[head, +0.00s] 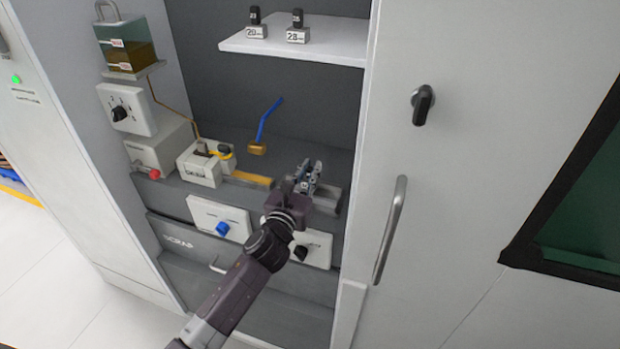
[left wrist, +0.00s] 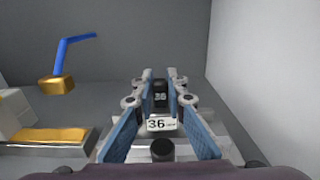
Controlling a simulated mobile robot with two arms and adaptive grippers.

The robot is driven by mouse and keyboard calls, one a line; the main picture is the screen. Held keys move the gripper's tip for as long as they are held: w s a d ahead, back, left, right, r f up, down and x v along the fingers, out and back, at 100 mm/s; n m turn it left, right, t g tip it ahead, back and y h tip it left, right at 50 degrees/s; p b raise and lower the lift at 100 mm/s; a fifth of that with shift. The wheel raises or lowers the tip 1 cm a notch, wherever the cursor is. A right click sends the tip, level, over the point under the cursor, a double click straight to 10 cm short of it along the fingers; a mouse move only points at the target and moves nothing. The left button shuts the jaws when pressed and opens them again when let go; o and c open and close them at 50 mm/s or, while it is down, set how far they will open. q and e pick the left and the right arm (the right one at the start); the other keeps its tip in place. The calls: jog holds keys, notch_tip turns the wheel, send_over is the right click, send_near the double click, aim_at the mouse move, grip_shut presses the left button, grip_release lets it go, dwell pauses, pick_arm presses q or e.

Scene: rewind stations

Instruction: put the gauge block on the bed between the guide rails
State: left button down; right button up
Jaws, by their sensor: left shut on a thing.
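My left gripper (head: 308,178) reaches into the cabinet over the grey metal bed (head: 332,199) at the right end of the work surface. In the left wrist view its blue-padded fingers (left wrist: 160,108) are shut on a gauge block (left wrist: 160,125), which is white, marked 36, with a black knob on top. The block looks upright, with stepped grey metal of the bed and rails (left wrist: 208,142) around and below it. I cannot tell whether it touches the bed. In the head view the fingers hide the block. My right gripper is not in view.
Two more gauge blocks (head: 256,32) (head: 297,36) stand on the white shelf (head: 330,46). A blue-handled brass tool (head: 258,149) and a yellow-orange strip (head: 250,179) are left of the gripper. The cabinet's right wall (left wrist: 265,80) is close. A door handle (head: 390,229) sticks out at right.

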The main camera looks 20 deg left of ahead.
pick_arm(q)
jog(key=shift+f, duration=1)
jog(key=shift+f, duration=0.15)
jog(key=c, duration=2)
grip_release()
jog(key=shift+o, duration=0.2)
jog(key=shift+r, duration=0.2)
jog(key=s, duration=0.6)
jog(key=s+b, duration=0.1)
jog(key=s, duration=0.5)
jog(key=shift+a+f, duration=0.1)
jog(key=shift+a, duration=0.1)
